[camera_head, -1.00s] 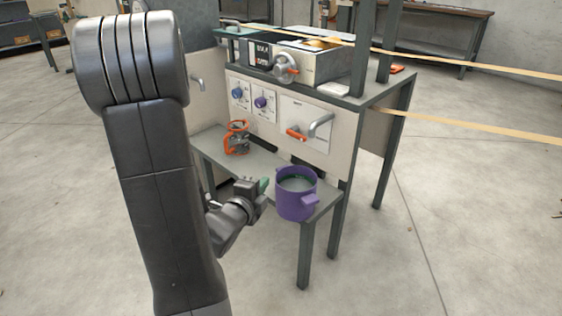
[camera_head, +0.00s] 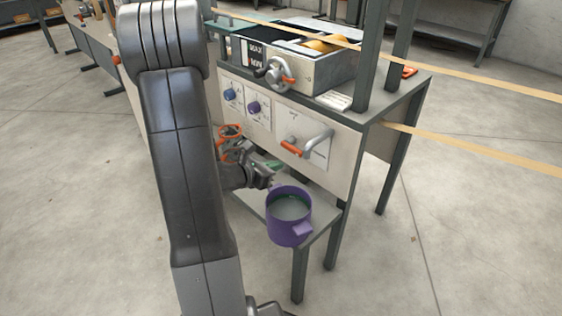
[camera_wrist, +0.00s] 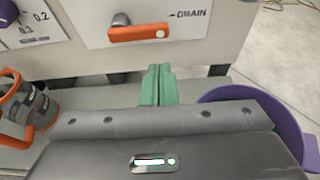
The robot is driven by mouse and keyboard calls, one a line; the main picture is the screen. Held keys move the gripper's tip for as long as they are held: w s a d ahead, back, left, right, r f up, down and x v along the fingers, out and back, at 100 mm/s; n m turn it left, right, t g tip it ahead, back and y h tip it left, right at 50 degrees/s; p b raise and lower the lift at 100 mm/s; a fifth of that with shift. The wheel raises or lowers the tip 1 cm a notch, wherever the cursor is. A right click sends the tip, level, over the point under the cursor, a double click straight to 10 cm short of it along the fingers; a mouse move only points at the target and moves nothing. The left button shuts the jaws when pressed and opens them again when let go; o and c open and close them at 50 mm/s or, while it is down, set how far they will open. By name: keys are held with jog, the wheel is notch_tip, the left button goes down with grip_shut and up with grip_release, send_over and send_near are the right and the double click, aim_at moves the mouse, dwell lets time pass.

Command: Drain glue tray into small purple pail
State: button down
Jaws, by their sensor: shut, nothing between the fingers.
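The purple pail (camera_head: 288,222) stands upright at the right end of the low shelf; its rim and side also show at the right of the wrist view (camera_wrist: 284,128). The glue tray (camera_head: 320,66) is the metal box on the machine top, with a round crank valve (camera_head: 277,73) on its front. A panel marked DRAIN carries an orange-handled lever (camera_head: 293,148), also seen in the wrist view (camera_wrist: 139,33). My gripper (camera_wrist: 158,76), with green fingers, is shut and empty, left of the pail and below the drain panel. The pail's inside looks grey; I cannot tell whether it holds glue.
An orange-handled can (camera_wrist: 25,109) stands on the low shelf (camera_head: 322,219) left of my gripper. Tan strips (camera_head: 470,76) run out to the right. Floor at the right is clear.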

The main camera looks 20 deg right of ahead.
aim_at(292, 149)
jog(key=b+x, duration=0.1)
jog(key=x, duration=0.7)
jog(key=shift+d+r+n+g, duration=0.1)
jog(key=shift+r+n+g, duration=0.2)
jog(key=shift+n, duration=0.2)
jog(key=shift+s+r+n+g+h+p, duration=0.1)
jog(key=shift+r+n+g+h+p, duration=0.2)
jog(key=shift+r+n+p, duration=0.45)
jog(key=r+n, duration=0.1)
jog(key=r+n+g+h+p, duration=0.1)
jog(key=n, duration=0.1)
jog(key=shift+w+r+g, duration=0.1)
jog(key=shift+w+g, duration=0.2)
jog(key=w+r+n+h, duration=0.1)
jog(key=n, duration=0.1)
jog(key=w+a+r+n+g+h, duration=0.1)
jog(key=n, duration=0.2)
jog(key=w+r+n+p, duration=0.1)
jog(key=n, duration=0.1)
jog(key=shift+w+a+r+n+g+h, duration=0.1)
jog(key=shift+w+a+n+g+h, duration=0.2)
jog(key=shift+a+n+h, duration=0.1)
jog(key=shift+w+r, duration=0.1)
